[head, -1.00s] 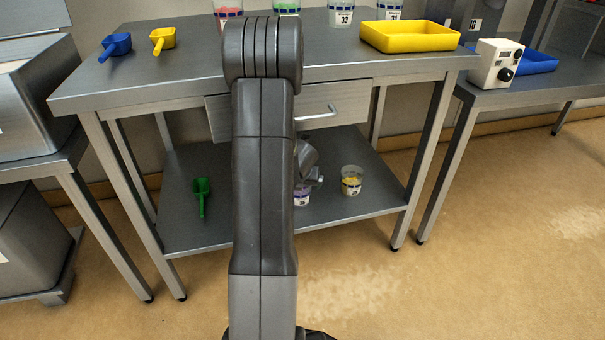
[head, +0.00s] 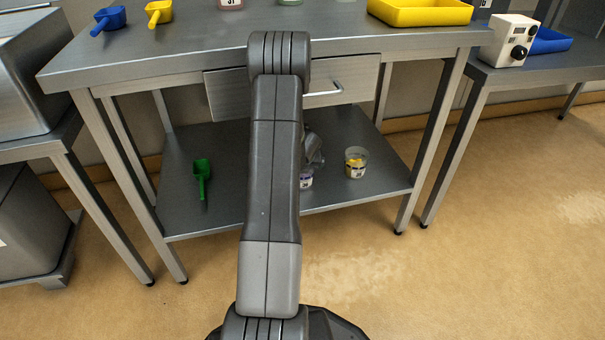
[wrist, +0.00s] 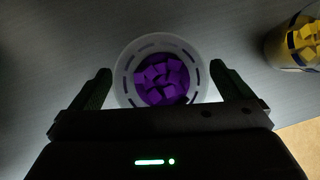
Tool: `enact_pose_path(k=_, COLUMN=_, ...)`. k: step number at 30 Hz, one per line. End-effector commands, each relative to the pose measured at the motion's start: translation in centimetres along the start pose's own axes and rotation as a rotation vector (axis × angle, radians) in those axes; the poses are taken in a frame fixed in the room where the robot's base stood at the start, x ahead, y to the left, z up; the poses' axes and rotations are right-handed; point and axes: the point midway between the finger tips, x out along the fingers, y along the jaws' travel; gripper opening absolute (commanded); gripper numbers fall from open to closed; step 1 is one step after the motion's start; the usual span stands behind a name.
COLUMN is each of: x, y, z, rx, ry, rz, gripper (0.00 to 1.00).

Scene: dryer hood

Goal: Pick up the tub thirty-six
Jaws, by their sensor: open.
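A clear tub with purple cubes (wrist: 160,62) stands upright on the lower shelf. In the head view this purple tub (head: 307,181) is mostly hidden behind my arm, and its label is too small to read surely. My gripper (wrist: 160,76) is open, with one finger on each side of the tub's rim. I cannot tell whether either finger touches it. In the head view only part of the gripper shows past my arm. A tub with yellow cubes (head: 355,163) stands to the right; it also shows in the wrist view (wrist: 300,42).
The lower shelf (head: 225,215) holds a green scoop (head: 202,178) at left. A drawer with a handle (head: 345,100) and the tabletop (head: 200,45) are above. A yellow tray (head: 420,13), blue scoop (head: 108,19) and yellow scoop (head: 159,12) lie on top.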

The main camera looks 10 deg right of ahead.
Motion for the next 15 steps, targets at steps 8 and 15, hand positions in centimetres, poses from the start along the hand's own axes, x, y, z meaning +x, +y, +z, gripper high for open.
enact_pose_path(k=8, x=2.3, y=0.0, z=0.0, rx=0.001, ry=0.0, rz=0.0, gripper=1.0)
enact_pose_path(k=15, x=2.3, y=0.0, z=0.0, rx=0.001, ry=0.0, rz=0.0, gripper=0.88)
